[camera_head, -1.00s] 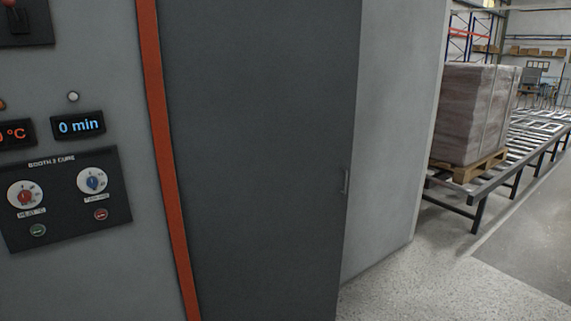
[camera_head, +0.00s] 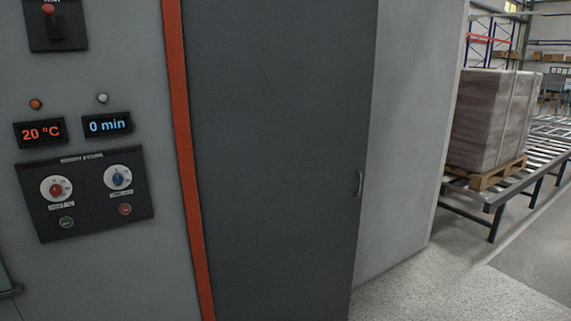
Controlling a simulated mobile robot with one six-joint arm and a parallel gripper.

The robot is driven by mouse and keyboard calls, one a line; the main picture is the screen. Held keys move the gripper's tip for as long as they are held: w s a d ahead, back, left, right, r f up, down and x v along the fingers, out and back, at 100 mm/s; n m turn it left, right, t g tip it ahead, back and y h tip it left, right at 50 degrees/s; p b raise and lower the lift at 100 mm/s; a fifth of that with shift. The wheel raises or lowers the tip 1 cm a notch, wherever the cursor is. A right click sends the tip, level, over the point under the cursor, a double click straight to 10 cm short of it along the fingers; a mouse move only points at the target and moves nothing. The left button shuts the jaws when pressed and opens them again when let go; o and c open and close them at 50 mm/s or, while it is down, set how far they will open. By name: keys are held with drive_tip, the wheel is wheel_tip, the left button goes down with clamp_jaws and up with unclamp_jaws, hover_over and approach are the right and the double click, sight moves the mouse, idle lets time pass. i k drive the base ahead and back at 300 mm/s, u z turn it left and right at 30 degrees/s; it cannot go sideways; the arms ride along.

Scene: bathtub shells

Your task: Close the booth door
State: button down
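The booth door (camera_head: 275,160) is a tall dark grey panel filling the middle of the head view. A small vertical handle (camera_head: 359,184) sits near its right edge. An orange strip (camera_head: 186,160) runs down along its left side. The light grey booth wall (camera_head: 412,140) shows to the right of the door's edge. I cannot tell from this view how far the door stands from its frame. The door's top and bottom are cut off. My gripper is not in view.
A control panel (camera_head: 85,195) with two knobs is left of the orange strip, below displays reading 20 °C (camera_head: 40,132) and 0 min (camera_head: 107,125). A wrapped pallet load (camera_head: 490,120) stands on a roller conveyor (camera_head: 480,200) at right. Speckled floor (camera_head: 450,290) is clear at lower right.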

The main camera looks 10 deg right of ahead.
sight(280, 92)
drive_tip(key=u, duration=0.05)
drive_tip(key=i, duration=0.95)
drive_tip(key=z, duration=0.1)
drive_tip(key=k, duration=0.65)
drive_tip(key=u, duration=0.6)
drive_tip(key=i, duration=0.95)
drive_tip(key=u, duration=0.15)
